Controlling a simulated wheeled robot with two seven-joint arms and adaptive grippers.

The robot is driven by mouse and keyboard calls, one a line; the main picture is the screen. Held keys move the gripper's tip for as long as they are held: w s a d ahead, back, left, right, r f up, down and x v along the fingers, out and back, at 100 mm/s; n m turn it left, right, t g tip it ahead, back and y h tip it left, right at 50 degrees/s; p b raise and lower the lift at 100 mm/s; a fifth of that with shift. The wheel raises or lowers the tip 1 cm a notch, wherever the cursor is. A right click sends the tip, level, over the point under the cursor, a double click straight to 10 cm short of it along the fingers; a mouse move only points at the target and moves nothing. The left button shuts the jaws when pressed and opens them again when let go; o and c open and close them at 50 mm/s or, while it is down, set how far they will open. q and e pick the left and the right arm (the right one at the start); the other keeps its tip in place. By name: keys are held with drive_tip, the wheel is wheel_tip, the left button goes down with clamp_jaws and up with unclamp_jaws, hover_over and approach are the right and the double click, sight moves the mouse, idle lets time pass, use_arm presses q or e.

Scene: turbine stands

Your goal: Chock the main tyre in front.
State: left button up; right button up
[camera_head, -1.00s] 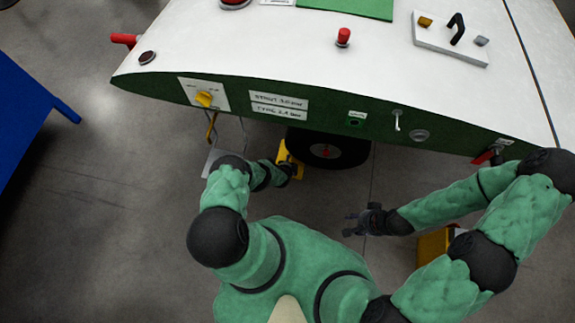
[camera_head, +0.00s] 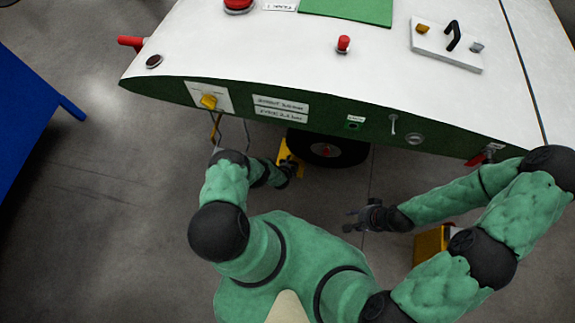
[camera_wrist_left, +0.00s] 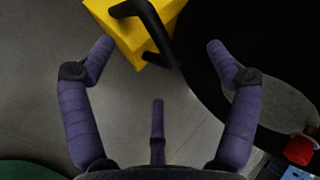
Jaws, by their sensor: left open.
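The main tyre (camera_head: 328,150) is black with a red hub centre and stands under the white and green turbine body; its dark side fills the right of the left wrist view (camera_wrist_left: 220,90). A yellow chock (camera_head: 289,153) sits on the floor close to the tyre's left side. In the wrist view the chock (camera_wrist_left: 128,42) has a black handle that runs toward the tyre. My left gripper (camera_wrist_left: 158,48) is open, with the chock just beyond its fingertips and nothing between the fingers. My right gripper (camera_head: 350,221) is open and empty over the floor, right of the tyre.
The turbine body (camera_head: 300,70) overhangs the tyre, with a yellow knob (camera_head: 208,101) and labels on its front panel. A yellow block (camera_head: 430,242) stands by my right arm. A blue object (camera_head: 30,125) is at the far left. The floor at left is clear.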

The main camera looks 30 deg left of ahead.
use_arm(q)
drive_tip(key=p+v, duration=0.3)
drive_tip(key=shift+s+r, duration=0.15)
drive_tip(key=shift+r, duration=0.15)
idle(0.3)
drive_tip(key=shift+d, duration=0.1)
idle(0.5)
